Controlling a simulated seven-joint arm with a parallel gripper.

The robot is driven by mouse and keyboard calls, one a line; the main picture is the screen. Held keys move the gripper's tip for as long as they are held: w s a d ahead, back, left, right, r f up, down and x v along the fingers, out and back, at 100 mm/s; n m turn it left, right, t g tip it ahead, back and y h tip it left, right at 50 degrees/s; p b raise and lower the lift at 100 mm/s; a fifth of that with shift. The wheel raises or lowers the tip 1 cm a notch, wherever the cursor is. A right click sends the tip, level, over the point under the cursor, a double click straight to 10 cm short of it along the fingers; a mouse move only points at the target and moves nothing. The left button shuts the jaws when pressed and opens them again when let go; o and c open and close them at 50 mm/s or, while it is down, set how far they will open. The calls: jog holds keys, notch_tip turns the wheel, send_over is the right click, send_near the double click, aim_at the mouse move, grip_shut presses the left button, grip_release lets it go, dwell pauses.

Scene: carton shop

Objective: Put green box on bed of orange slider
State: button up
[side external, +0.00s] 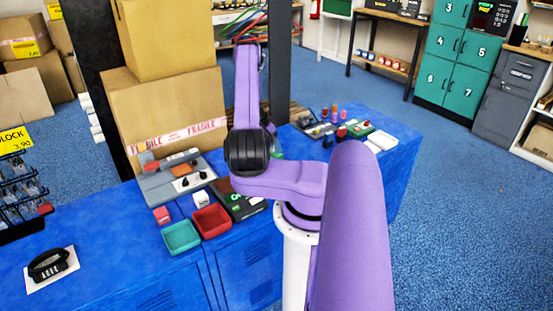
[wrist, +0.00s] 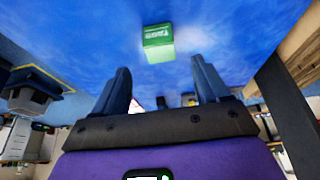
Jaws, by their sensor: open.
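The green box (wrist: 158,42), with white print on one face, sits on the blue surface at the upper middle of the wrist view. My gripper (wrist: 160,68) is open and empty, its two fingers spread left and right below the box and apart from it. An orange slider piece (side external: 185,157) sits on a grey unit at the back left of the blue bench. My fingers cannot be made out in that view.
A green tray (side external: 182,237) and a red tray (side external: 211,221) stand at the bench front, near a white cube (side external: 201,198) and a red block (side external: 162,215). Cardboard cartons (side external: 175,110) rise behind. Small items crowd the bench's right part.

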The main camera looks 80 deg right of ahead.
jog(key=shift+x, duration=3.55)
jog(key=c, duration=1.1)
jog(key=shift+c, duration=0.2)
jog(key=shift+r, duration=0.2)
